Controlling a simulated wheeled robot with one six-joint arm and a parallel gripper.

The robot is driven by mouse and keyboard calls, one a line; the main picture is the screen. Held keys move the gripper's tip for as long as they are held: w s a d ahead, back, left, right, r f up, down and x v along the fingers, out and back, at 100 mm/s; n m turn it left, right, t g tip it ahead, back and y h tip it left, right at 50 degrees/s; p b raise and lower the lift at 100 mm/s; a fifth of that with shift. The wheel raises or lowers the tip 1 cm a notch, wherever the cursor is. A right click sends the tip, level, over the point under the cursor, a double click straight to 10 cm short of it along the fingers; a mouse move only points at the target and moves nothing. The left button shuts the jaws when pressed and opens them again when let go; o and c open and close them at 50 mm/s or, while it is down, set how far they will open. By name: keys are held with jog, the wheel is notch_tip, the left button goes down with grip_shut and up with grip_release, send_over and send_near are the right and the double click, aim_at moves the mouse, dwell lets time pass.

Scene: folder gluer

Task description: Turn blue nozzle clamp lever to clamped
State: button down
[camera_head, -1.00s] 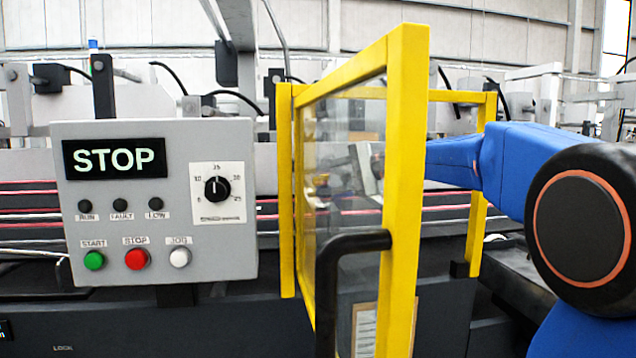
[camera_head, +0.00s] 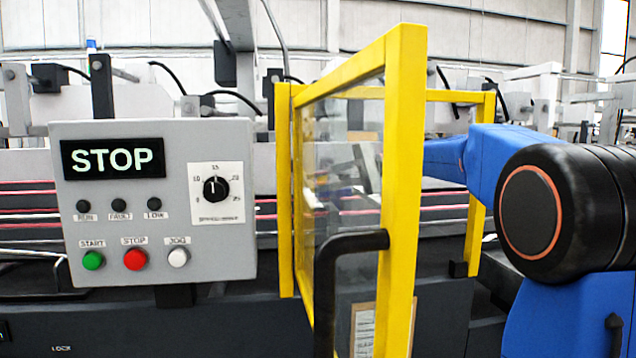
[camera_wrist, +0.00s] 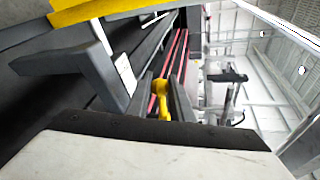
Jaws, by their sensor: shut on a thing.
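In the wrist view, my gripper (camera_wrist: 162,100) has its two dark fingers close about a small yellow piece (camera_wrist: 162,88) with a rounded end. It is shut on this piece. I cannot make out a blue lever in either view, and whether the yellow piece is part of the nozzle clamp lever cannot be told. In the head view, my blue arm reaches behind the yellow-framed guard door (camera_head: 402,190). My gripper shows only faintly through its pane, and what it holds cannot be made out there.
The guard door stands open toward me, with a black handle (camera_head: 350,243) close to my arm. A grey control panel (camera_head: 120,222) at the left reads STOP. In the wrist view, a grey bracket (camera_wrist: 88,66) and dark rails lie beside my gripper.

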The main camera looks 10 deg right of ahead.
jog(key=shift+s+d+n+g+y, duration=0.15)
jog(key=shift+d+n+g+y, duration=0.25)
jog(key=shift+n+g, duration=0.7)
jog(key=shift+d, duration=0.1)
jog(key=c, duration=1.6)
grip_release()
jog(key=shift+o, duration=0.2)
